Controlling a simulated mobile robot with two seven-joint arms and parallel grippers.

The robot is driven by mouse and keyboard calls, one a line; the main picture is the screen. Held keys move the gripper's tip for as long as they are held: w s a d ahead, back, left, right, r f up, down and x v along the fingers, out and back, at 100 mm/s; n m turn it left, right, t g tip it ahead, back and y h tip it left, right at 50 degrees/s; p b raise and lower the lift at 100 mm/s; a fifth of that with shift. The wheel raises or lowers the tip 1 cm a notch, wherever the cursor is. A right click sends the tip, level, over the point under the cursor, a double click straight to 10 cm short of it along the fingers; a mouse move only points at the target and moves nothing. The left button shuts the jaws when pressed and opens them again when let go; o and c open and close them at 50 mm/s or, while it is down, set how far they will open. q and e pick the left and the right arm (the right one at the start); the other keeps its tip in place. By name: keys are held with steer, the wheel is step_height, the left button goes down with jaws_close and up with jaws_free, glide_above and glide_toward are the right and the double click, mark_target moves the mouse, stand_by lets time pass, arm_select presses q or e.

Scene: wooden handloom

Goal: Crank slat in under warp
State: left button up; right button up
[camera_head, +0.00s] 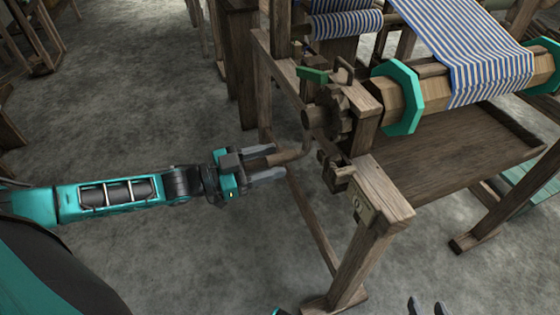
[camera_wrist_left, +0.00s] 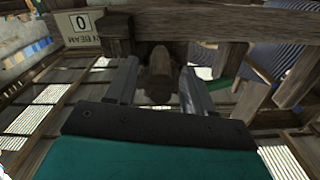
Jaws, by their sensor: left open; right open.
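The blue-and-white striped warp (camera_head: 470,45) runs down onto a wooden beam (camera_head: 435,90) with teal octagonal end flanges. I cannot make out a separate slat. In the left wrist view the handle end (camera_wrist_left: 159,78) sits between the two open fingers (camera_wrist_left: 159,90). Only the fingertips of my right gripper (camera_head: 428,307) show at the bottom edge; they are apart.
The loom's wooden post and rail (camera_head: 385,195) stand just right of the crank. A green lever (camera_head: 312,74) sits above the wheel. A sign plate (camera_wrist_left: 80,24) with a 0 shows in the left wrist view.

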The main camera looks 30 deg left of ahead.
arm_select(q)
steer(key=shift+x, duration=1.5)
jaws_close()
